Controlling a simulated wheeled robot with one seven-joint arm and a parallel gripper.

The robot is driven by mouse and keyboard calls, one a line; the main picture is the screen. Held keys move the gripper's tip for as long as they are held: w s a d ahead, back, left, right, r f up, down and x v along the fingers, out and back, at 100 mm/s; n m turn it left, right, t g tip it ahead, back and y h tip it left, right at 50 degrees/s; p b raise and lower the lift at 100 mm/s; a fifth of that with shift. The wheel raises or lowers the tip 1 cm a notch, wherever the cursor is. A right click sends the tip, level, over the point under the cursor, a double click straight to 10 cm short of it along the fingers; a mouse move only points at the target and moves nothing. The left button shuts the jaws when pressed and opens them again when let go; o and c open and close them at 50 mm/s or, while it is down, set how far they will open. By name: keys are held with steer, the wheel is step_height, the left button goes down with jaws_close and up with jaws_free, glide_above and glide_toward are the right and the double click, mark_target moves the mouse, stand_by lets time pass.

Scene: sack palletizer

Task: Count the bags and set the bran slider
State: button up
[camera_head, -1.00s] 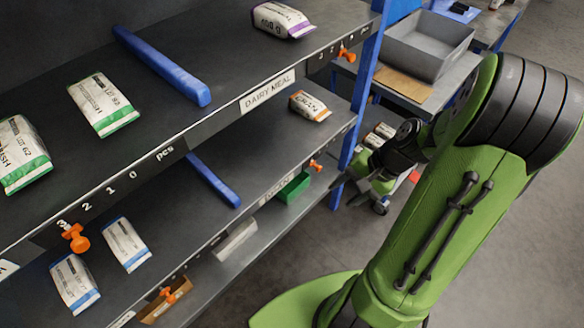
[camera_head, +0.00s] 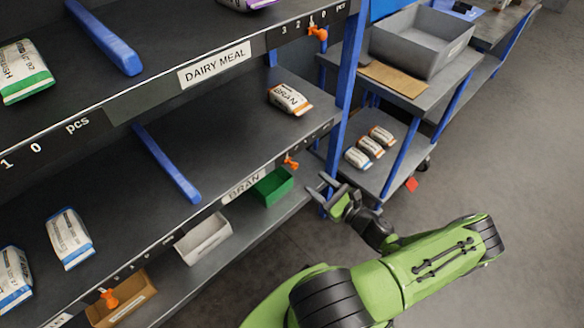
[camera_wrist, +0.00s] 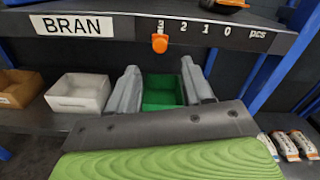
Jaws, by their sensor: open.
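One white bran bag with an orange end (camera_head: 290,98) lies on the shelf above the BRAN label (camera_head: 244,183) in the head view; no other bag shows in that bay. The orange bran slider (camera_head: 291,162) hangs on that shelf's front edge. In the wrist view the slider (camera_wrist: 159,43) sits at the 3 of the scale reading 3, 2, 1, 0 pcs (camera_wrist: 258,35). My gripper (camera_head: 322,190) is open and empty, in front of the shelf edge. In the wrist view its two fingers (camera_wrist: 160,82) point toward the shelf, below the slider and apart from it.
A green bin (camera_head: 272,187), a white bin (camera_head: 203,238) and a brown bin (camera_head: 122,300) stand below the shelf. A blue post (camera_head: 340,105) is close to my gripper. A cart (camera_head: 390,165) carries three bags. Open floor lies right.

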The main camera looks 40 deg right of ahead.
mark_target(296, 168)
steer(key=w+b, duration=0.1)
steer(key=w, duration=0.9)
steer(key=shift+w+a+b, duration=0.15)
steer(key=shift+b, duration=0.15)
jaws_close()
